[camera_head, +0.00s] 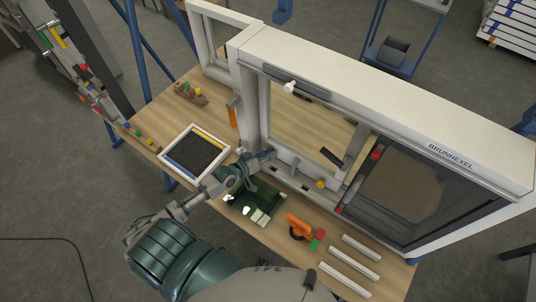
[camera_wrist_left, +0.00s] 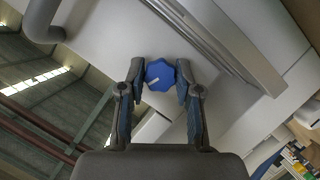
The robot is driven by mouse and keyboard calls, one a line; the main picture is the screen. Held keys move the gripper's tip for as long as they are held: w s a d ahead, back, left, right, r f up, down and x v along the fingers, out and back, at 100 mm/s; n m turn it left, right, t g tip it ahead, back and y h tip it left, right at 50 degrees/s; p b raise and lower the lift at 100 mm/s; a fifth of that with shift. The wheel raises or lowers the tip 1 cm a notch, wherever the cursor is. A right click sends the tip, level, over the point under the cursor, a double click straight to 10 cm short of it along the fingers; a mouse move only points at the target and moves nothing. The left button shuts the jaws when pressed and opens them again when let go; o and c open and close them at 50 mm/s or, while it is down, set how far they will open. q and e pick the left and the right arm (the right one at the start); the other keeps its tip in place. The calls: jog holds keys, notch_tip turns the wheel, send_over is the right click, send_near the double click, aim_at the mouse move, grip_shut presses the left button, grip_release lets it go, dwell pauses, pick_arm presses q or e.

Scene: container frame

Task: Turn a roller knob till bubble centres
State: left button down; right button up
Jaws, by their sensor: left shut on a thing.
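A blue knob (camera_wrist_left: 160,75) with several flat sides and a pale mark on its face shows in the left wrist view, against a pale frame surface. My left gripper (camera_wrist_left: 160,68) is shut on it, one fingertip at each side. In the head view my left gripper (camera_head: 264,158) is at the lower left of the white window frame (camera_head: 251,95), and it hides the knob there. A yellow knob (camera_head: 320,184) sits further right on the lower rail. I cannot make out a bubble in either view. My right gripper is not in view.
A white-rimmed tray (camera_head: 166,158) lies left of my arm on the wooden table (camera_head: 150,105). A green crate (camera_head: 240,207), an orange tool (camera_head: 299,225) and white strips (camera_head: 361,247) lie in front of the frame. A dark insect screen (camera_head: 420,195) fills its right part.

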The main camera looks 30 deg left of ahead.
pick_arm(q)
jog(key=shift+a+r+p, duration=0.25)
jog(key=shift+r+p, duration=0.1)
jog(key=shift+p, duration=0.15)
jog(key=shift+a+f+m, duration=0.15)
jog(key=shift+m, duration=0.15)
jog(key=shift+w+a+f, duration=0.1)
jog(key=shift+a, duration=0.05)
jog(key=shift+f, duration=0.1)
jog(key=c, duration=1.2)
grip_release()
jog(key=o, duration=0.4)
jog(key=shift+c, duration=0.2)
jog(key=shift+o, duration=0.3)
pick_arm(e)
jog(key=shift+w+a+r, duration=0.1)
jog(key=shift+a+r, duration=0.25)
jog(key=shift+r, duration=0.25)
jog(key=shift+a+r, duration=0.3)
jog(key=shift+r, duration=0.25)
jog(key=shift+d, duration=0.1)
